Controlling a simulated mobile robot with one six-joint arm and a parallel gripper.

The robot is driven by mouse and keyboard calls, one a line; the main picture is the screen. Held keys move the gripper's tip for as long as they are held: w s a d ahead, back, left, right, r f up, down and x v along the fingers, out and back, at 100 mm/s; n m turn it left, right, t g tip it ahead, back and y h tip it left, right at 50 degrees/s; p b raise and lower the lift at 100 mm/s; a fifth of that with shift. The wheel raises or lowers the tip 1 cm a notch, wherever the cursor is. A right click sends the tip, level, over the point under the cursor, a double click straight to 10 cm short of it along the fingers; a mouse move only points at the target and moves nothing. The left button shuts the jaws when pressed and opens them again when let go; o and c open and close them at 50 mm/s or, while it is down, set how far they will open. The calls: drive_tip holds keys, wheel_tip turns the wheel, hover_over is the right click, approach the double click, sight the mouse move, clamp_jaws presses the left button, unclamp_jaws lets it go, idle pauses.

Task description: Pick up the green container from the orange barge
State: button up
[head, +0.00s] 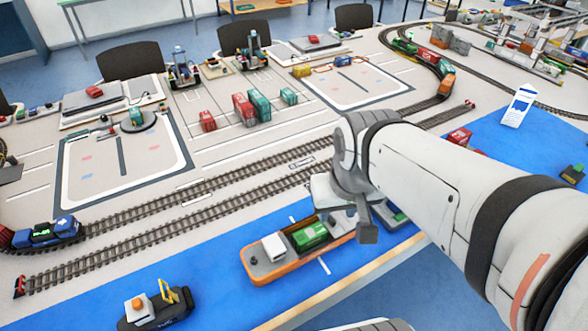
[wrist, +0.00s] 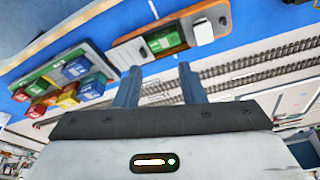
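The orange barge (head: 275,279) floats on the blue water strip at the front, with a white cabin block (head: 274,247) at its left end. The green container (head: 309,236) lies in its hold; in the wrist view it shows (wrist: 163,40) beyond my fingers, beside the white block. My gripper (head: 353,222) is above and to the right of the container in the head view, apart from it. The wrist view shows its two fingers (wrist: 158,70) spread with nothing between them. The barge's right end is partly hidden by my gripper in the head view.
A second vessel (wrist: 103,57) with several stacked coloured containers lies beside the barge. A dark tug (head: 155,309) with a yellow frame floats to the left. Railway tracks (head: 200,200) run behind the water. Red and teal containers (head: 244,108) stand on the yard farther back.

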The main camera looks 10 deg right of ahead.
drive_tip(key=shift+o, duration=0.4)
drive_tip(key=shift+a, duration=0.1)
drive_tip(key=shift+o, duration=0.7)
drive_tip(key=shift+w+f, duration=0.1)
drive_tip(key=shift+f, duration=0.05)
drive_tip(key=shift+o, duration=0.6)
drive_tip(key=w+f+n+g+b, duration=0.1)
drive_tip(key=w+f+n+b, duration=0.6)
drive_tip(key=f+n, duration=0.2)
drive_tip(key=shift+f+n+g+b, duration=0.3)
drive_tip(key=shift+n, duration=0.2)
drive_tip(key=n+g+b, duration=0.1)
drive_tip(key=n+b, duration=0.5)
drive_tip(key=n, duration=0.5)
hover_over(314, 231)
drive_tip(key=f, duration=1.1)
drive_tip(key=shift+a+f, duration=0.1)
drive_tip(key=shift+a, duration=0.1)
drive_tip(key=shift+w+f, duration=0.1)
drive_tip(key=shift+f, duration=0.2)
drive_tip(key=shift+n, duration=0.3)
drive_tip(key=shift+d+f+b, duration=0.15)
drive_tip(key=shift+f+b, duration=0.4)
drive_tip(key=shift+f, duration=3.15)
